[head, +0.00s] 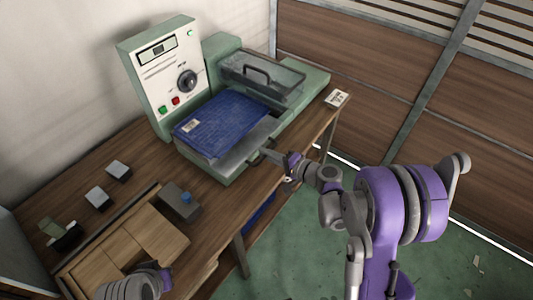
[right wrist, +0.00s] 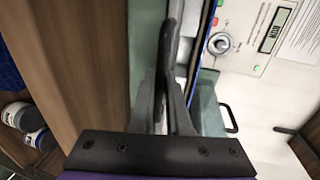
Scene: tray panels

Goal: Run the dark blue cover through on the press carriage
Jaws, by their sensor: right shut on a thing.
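The dark blue cover (head: 225,122) lies flat on the press carriage (head: 222,166), with a small white label near its left corner. The carriage sits in the green press (head: 312,82), in front of a clear hood with a black handle (head: 258,75). My right gripper (head: 270,158) is at the carriage's front edge, shut on the dark carriage handle (right wrist: 171,45), which runs between its fingers in the right wrist view. My left gripper (head: 165,277) is low at the bottom left, near wooden blocks; its fingers are not clear.
The press's control panel (head: 164,78) has a dial, a display and coloured buttons. A white card (head: 337,98) lies at the bench's right end.

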